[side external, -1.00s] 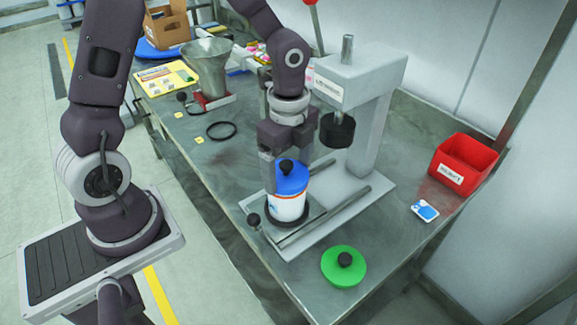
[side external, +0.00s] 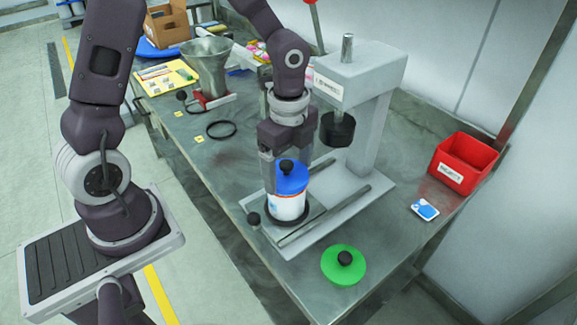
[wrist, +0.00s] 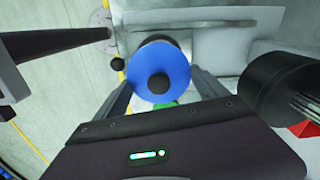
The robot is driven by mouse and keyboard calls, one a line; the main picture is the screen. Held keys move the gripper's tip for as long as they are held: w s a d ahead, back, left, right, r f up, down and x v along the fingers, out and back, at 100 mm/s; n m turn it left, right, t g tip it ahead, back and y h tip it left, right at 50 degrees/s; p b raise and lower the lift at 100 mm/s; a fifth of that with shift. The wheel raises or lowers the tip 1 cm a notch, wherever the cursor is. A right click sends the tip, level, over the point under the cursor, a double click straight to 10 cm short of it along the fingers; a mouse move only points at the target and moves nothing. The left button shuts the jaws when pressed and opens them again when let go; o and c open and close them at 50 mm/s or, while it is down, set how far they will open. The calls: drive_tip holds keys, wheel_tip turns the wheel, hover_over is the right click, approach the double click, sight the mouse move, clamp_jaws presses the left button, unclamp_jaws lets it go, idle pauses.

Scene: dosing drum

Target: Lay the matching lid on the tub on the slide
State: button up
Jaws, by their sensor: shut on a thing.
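The white tub (side external: 286,208) stands upright in a dark ring on the slide (side external: 333,213) of the grey press. The blue lid (side external: 295,181) with a black knob is at the tub's top, over its mouth. My gripper (side external: 287,183) points down with its fingers on either side of the blue lid, shut on it. The wrist view shows the blue lid (wrist: 177,59) from above between the fingers, hiding the tub. Whether the lid is fully seated is hard to tell. A green lid (side external: 337,273) with a black knob lies flat on the table at the front right.
The press head (side external: 337,128) hangs just right of my gripper, with its column (side external: 371,135) behind. A red bin (side external: 466,160) and a blue-and-white card (side external: 425,209) are at the right. A metal funnel (side external: 207,68) and black ring (side external: 221,129) are at the back left.

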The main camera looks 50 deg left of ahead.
drive_tip(key=shift+f, duration=0.25)
idle(0.5)
drive_tip(key=o, duration=1.2)
drive_tip(key=shift+r, duration=3.55)
drive_tip(key=s+r+n+t, duration=0.5)
drive_tip(key=s+r+n, duration=0.6)
drive_tip(key=s+n, duration=0.5)
drive_tip(key=shift+a+t, duration=0.3)
drive_tip(key=shift+a, duration=0.15)
